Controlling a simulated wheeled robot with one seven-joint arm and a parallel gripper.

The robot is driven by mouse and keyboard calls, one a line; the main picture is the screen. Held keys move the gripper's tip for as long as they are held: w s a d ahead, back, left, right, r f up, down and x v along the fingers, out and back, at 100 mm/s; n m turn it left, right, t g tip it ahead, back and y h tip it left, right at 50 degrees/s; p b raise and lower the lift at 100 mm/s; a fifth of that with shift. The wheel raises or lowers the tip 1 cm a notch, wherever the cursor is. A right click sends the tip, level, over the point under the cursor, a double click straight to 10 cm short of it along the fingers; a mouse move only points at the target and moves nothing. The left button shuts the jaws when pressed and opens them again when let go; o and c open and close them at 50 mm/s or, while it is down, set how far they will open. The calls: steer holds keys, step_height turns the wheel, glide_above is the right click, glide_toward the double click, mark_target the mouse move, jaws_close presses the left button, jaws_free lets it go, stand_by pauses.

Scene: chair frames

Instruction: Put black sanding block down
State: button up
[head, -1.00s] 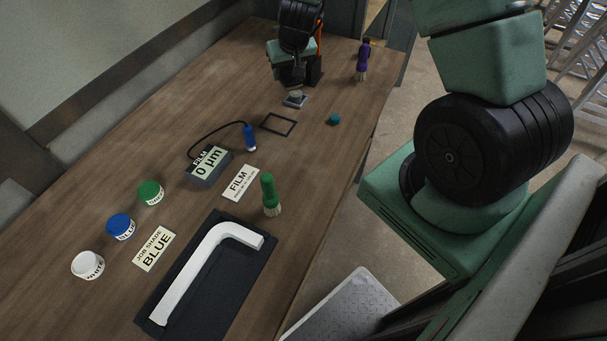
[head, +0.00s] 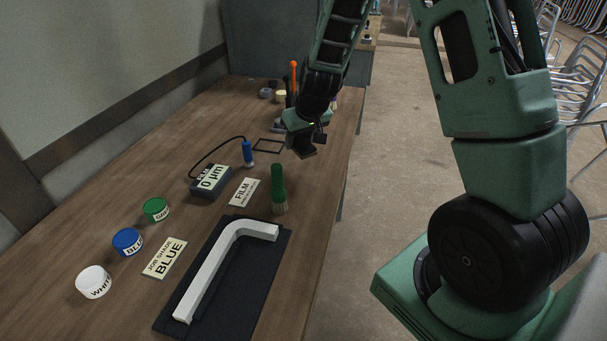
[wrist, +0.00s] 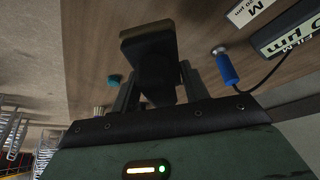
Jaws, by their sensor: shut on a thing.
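My gripper (head: 307,137) is shut on the black sanding block (head: 305,152), which hangs below the fingers, tilted in the head view. In the wrist view the dark block (wrist: 150,48) sticks out beyond my gripper (wrist: 158,88). The block appears to be above the table, clear of its top. A thin black square outline (head: 268,146) lies on the table, left of the block in the head view.
A blue probe (head: 248,153) with a cable stands by the film gauge (head: 211,182). A green-handled brush (head: 278,190) stands nearer. A white bent part (head: 215,262) lies on a dark mat (head: 255,285). A teal lump (wrist: 113,80) shows in the wrist view.

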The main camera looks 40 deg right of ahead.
mark_target(298, 168)
step_height(298, 168, down, 8)
steer(key=shift+w+r, duration=0.1)
steer(key=shift+r, duration=0.1)
steer(key=shift+f, duration=0.1)
steer(key=o, duration=1)
steer(key=shift+o, duration=0.2)
